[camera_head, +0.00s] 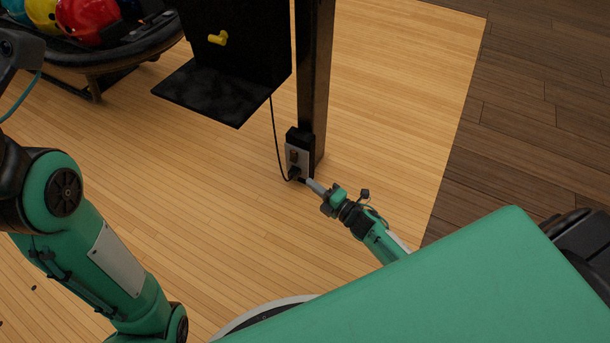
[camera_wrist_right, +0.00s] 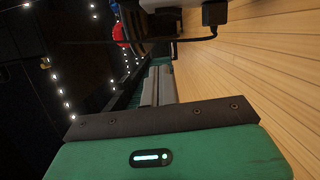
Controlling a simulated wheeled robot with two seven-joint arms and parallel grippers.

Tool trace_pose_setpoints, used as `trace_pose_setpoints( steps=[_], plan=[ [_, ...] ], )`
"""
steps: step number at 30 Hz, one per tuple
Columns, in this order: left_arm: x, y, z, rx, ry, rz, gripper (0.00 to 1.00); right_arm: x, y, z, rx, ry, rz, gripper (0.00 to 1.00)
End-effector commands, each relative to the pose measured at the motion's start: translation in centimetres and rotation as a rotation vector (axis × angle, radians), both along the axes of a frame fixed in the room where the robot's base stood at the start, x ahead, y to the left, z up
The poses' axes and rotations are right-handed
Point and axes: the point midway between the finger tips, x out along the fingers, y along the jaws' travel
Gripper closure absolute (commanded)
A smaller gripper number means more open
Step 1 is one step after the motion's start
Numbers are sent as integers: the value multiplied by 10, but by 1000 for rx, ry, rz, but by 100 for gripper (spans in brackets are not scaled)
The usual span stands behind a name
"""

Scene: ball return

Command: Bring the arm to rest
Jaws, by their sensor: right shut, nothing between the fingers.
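My right gripper (camera_head: 314,186) is low near the foot of a dark post, its fingertips close to an outlet box (camera_head: 298,155). Its grey fingers are together and hold nothing; they also show in the right wrist view (camera_wrist_right: 158,85). A black plug (camera_head: 294,173) sits at the lower part of the outlet box, with a black cable rising from it. A black plug and cable also show at the top of the right wrist view (camera_wrist_right: 214,13). Whether the fingertips touch the box or plug, I cannot tell. My left arm is at the left; its gripper is out of the picture.
The dark post (camera_head: 315,85) stands beside a black panel with a shelf (camera_head: 222,95) and a yellow handle (camera_head: 218,38). A ball rack (camera_head: 120,50) with coloured balls is at the upper left. Open wooden floor (camera_head: 400,100) lies right of the post.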

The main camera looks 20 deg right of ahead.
Motion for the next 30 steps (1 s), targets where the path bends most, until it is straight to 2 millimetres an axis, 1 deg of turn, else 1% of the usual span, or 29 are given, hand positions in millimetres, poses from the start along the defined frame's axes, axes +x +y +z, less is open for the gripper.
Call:
trace_pose_setpoints(
  steps=[4,19,21,23,26,27,29,30],
  plan=[
    [3,0,-2,7,9,6,42,-5,-2,0,0,1,0,100],
    [1,-1,-1,3,5,1,42,-5,-2,0,0,0,0,100],
    [2,-1,1,2,6,2,42,-5,0,5,10,-4,4,100],
    [4,0,2,2,13,6,42,-5,6,18,36,-16,11,100],
    [12,1,3,3,38,18,42,-6,24,63,132,-56,43,100],
    [16,2,3,4,51,25,42,-7,34,88,185,-77,63,100],
    [22,3,2,5,72,35,42,-11,51,130,280,-114,100,100],
    [26,4,1,6,88,43,42,-16,61,160,349,-138,126,100]
  ],
)
